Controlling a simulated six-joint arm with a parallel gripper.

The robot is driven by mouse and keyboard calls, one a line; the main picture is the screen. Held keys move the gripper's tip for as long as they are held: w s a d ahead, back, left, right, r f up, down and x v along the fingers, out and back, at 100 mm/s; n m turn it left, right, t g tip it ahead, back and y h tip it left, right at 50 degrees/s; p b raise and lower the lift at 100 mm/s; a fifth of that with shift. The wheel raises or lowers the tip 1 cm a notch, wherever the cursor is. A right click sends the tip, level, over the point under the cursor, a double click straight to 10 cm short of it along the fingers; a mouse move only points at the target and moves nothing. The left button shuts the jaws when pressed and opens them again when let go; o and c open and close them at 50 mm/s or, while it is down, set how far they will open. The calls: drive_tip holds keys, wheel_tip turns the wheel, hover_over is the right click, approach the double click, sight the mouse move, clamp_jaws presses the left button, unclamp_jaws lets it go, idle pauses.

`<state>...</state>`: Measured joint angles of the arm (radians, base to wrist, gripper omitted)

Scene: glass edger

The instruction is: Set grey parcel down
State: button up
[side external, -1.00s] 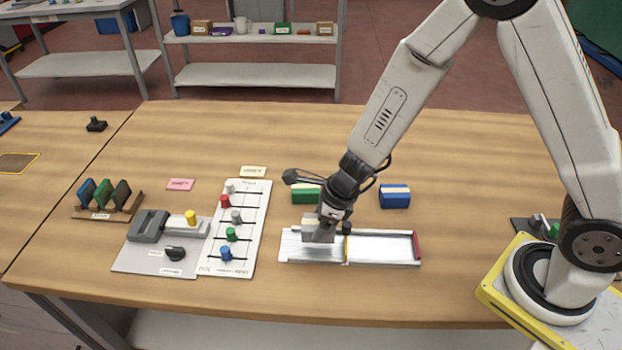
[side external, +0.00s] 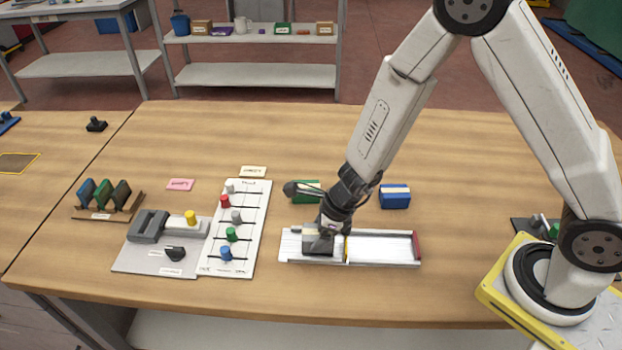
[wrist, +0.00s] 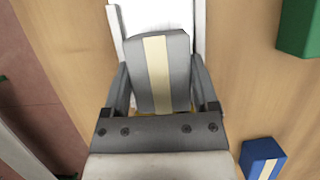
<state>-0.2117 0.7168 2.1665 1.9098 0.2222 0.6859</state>
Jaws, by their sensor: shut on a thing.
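The grey parcel (wrist: 157,75) with a cream stripe is between the two fingers of my gripper (wrist: 157,88) in the wrist view. In the side view my gripper (side external: 322,232) is shut on the grey parcel (side external: 318,246), low over the left part of a white tray (side external: 383,249). The tray has a yellow bar across its middle and a red right end. Whether the parcel's underside touches the tray cannot be told, as the gripper and parcel hide that spot.
A green parcel (side external: 305,190) and a blue parcel (side external: 395,197) stand behind the tray. To the left are a white slider board (side external: 238,200) with coloured knobs and a grey panel (side external: 160,258) with a yellow knob.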

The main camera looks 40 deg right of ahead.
drive_tip(key=shift+f, duration=0.35)
drive_tip(key=o, duration=1.3)
drive_tip(key=shift+f, duration=0.15)
drive_tip(key=shift+c, duration=0.2)
drive_tip(key=v, duration=1.2)
drive_tip(key=shift+r, duration=0.2)
idle(0.4)
